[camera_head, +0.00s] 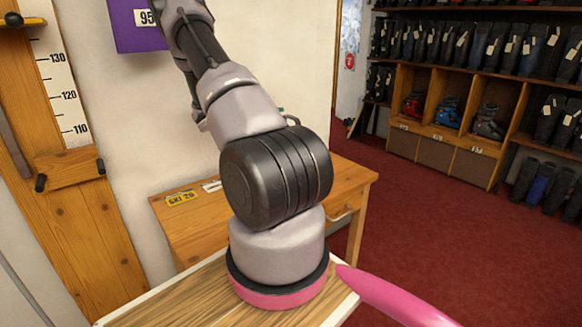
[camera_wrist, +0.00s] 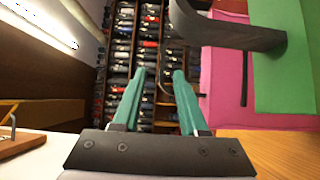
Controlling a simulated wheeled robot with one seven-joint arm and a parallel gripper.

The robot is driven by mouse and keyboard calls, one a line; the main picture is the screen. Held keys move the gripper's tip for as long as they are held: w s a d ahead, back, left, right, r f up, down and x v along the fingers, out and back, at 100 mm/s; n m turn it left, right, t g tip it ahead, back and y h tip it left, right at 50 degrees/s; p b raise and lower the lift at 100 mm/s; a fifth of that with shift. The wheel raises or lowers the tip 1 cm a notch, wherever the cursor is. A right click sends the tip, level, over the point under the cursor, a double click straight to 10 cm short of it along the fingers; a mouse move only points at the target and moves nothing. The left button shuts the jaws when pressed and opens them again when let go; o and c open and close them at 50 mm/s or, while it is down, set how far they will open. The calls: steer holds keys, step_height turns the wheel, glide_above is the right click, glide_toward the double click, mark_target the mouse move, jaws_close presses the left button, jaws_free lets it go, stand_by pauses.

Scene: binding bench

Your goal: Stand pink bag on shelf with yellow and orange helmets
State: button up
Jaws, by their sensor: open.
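My gripper (camera_wrist: 160,76) shows in the wrist view with its two green fingers apart and nothing between them. A flat pink surface (camera_wrist: 220,75), perhaps the pink bag, is right of the fingers and apart from them. A green panel and a dark grey curved bar overlap it; I cannot tell whether they belong to it. In the head view a smooth pink curved piece (camera_head: 395,299) is at the lower right; I cannot tell what it belongs to. My arm hides much of the middle, and my gripper is not visible there. No yellow or orange helmets are visible.
A wooden desk (camera_head: 345,180) stands behind my arm. A wood-topped surface with a pale edge (camera_head: 190,297) is at the bottom. Boot racks (camera_head: 470,50) with cubbies line the back right. Red carpet (camera_head: 480,225) is open between. A wooden height gauge is at the left.

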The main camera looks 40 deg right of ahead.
mark_target(288, 117)
steer(key=x, duration=0.5)
steer(key=shift+s+f, duration=0.15)
steer(key=shift+s, duration=0.05)
jaws_close()
stand_by(1.2)
